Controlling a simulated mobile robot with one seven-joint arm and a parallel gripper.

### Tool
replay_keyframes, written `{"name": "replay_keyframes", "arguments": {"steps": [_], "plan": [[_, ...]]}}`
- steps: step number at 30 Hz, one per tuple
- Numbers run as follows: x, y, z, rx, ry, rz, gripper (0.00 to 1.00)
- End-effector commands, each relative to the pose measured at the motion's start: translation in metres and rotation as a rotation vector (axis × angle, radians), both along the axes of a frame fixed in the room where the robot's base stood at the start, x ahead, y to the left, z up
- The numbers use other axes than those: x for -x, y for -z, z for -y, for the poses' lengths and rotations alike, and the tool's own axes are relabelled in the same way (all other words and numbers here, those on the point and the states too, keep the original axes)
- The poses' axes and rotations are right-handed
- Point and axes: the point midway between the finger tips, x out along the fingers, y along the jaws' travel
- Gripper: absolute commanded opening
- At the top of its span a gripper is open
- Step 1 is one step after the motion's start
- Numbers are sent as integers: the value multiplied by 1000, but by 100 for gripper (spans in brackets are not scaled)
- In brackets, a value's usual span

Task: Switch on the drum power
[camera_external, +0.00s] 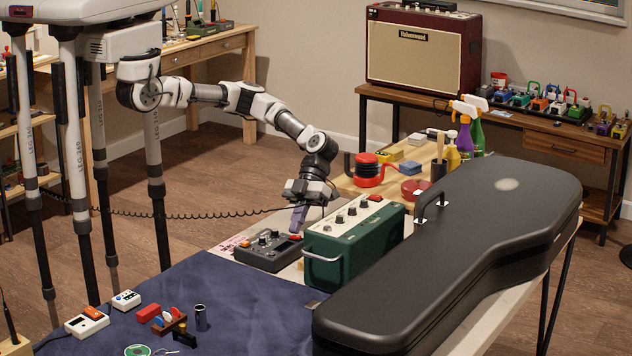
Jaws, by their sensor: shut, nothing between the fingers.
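A dark grey box with knobs and a small screen (268,250), which looks like the drum machine, lies on the workbench between the blue mat and a green box. A small red part (296,237) shows at its right rear edge. My gripper (297,226) is shut and empty, pointing down. Its purple-grey fingertips are at or just above the drum machine's right rear corner, close to the red part. I cannot tell whether they touch it. Which control is the power switch, and its setting, are too small to tell.
The green box (350,250) with knobs, a handle and a red switch stands just right of my gripper. A large black guitar case (470,250) fills the bench's right side. Spray bottles (465,135) and a red coil (368,170) stand behind. The blue mat (235,310) has free room.

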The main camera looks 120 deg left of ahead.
Motion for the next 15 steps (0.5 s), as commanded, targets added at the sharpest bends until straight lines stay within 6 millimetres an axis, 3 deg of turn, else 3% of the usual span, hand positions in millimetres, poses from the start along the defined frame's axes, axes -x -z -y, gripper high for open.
{"name": "replay_keyframes", "arguments": {"steps": [5,11,15], "plan": [[4,-9,1,-4,6,-8,0],[8,-46,-1,-3,2,-1,0],[11,-58,-25,-7,-3,3,0]]}}
